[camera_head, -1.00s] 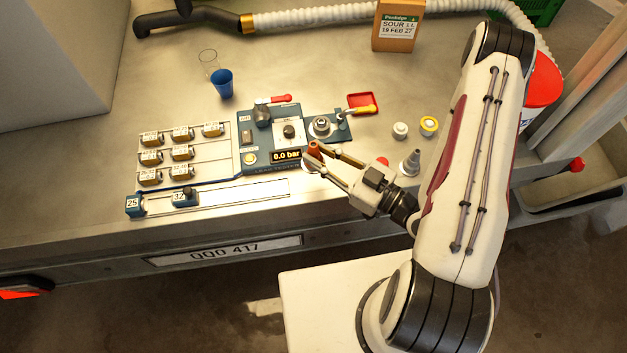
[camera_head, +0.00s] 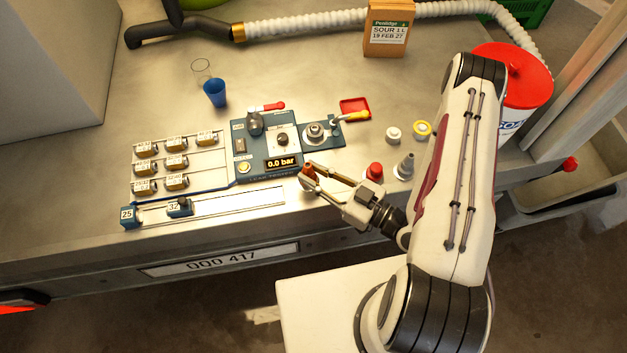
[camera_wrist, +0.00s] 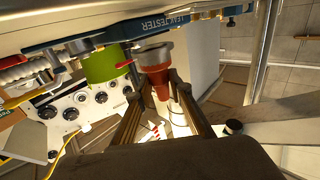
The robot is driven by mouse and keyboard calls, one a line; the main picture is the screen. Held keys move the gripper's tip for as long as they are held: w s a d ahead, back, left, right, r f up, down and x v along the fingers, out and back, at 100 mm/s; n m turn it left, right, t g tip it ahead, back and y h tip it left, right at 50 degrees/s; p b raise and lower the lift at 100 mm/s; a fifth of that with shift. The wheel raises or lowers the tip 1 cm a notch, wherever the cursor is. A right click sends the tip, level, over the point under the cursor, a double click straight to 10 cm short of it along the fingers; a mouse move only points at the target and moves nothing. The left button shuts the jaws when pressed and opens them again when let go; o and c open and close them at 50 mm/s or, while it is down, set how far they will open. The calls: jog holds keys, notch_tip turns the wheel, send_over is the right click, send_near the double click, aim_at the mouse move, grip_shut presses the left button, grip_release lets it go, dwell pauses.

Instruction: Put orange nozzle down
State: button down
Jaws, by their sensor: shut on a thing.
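The orange nozzle (camera_head: 308,169) is between the fingertips of my gripper (camera_head: 312,178), just off the front right corner of the leak tester (camera_head: 255,172). The gripper is shut on it. The wrist view shows the orange nozzle (camera_wrist: 157,80) between the two fingers, its wider end towards the leak tester (camera_wrist: 137,26). A pale round spot (camera_head: 303,185) shows partly beneath the gripper. I cannot tell whether the nozzle touches the bench.
A red nozzle (camera_head: 374,170) and a grey nozzle (camera_head: 404,166) stand right of my gripper. A slide rail (camera_head: 235,202) lies left. The bench's front edge is close.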

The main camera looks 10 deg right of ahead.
dwell(0.3)
jog(key=shift+f, duration=1.9)
jog(key=shift+f, duration=0.1)
jog(key=c, duration=1.8)
grip_release()
jog(key=shift+s+d+f, duration=0.1)
jog(key=shift+s+d, duration=0.05)
jog(key=shift+d, duration=0.05)
jog(key=shift+v, duration=2.95)
jog(key=shift+s+d, duration=0.45)
jog(key=shift+d, duration=0.05)
